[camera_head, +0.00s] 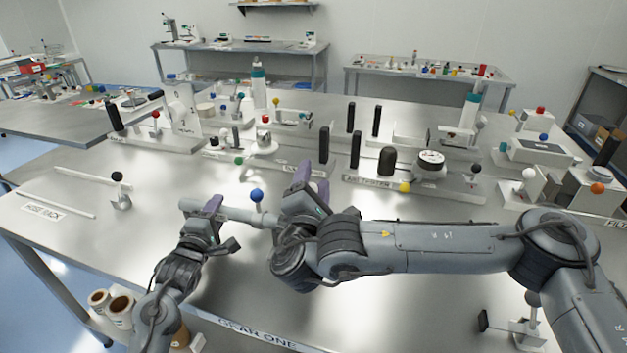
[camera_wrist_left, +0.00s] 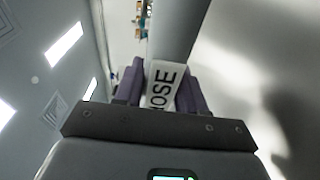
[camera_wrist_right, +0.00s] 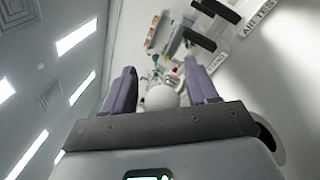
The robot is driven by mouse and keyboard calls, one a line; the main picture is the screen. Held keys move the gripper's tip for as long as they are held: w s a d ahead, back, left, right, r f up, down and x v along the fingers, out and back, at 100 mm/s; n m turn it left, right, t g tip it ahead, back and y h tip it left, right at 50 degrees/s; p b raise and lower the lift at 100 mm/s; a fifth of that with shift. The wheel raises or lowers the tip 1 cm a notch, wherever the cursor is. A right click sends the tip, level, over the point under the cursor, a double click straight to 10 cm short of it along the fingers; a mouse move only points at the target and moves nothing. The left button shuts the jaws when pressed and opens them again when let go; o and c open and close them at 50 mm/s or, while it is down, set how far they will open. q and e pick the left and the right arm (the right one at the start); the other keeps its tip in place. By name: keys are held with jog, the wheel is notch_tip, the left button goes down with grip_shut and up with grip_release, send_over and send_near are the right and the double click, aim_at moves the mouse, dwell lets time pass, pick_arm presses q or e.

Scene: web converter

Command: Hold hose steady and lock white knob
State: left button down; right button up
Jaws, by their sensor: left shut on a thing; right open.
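The hose (camera_head: 235,212) is a pale grey-white tube lying across the near middle of the bench, with a blue ball knob (camera_head: 257,195) standing up from it. My left gripper (camera_head: 209,208) is shut on the hose near its left end. In the left wrist view a white label reading HOSE (camera_wrist_left: 163,88) shows between the purple fingers (camera_wrist_left: 160,90). My right gripper (camera_head: 312,183) is open at the right end of the hose. In the right wrist view a white round knob (camera_wrist_right: 160,97) shows between its spread fingers (camera_wrist_right: 162,92); I cannot tell whether they touch it. My right gripper hides this area in the head view.
A row of fixtures with black posts (camera_head: 355,150) and a gauge (camera_head: 430,160) stands behind my right gripper. Another white ball (camera_head: 529,173) stands on a station at the right. A small black-knobbed stand (camera_head: 121,200) is at the left. The bench front centre is clear.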

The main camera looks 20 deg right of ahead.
notch_tip(320, 180, up, 10)
dwell(0.6)
jog(key=shift+w, duration=0.1)
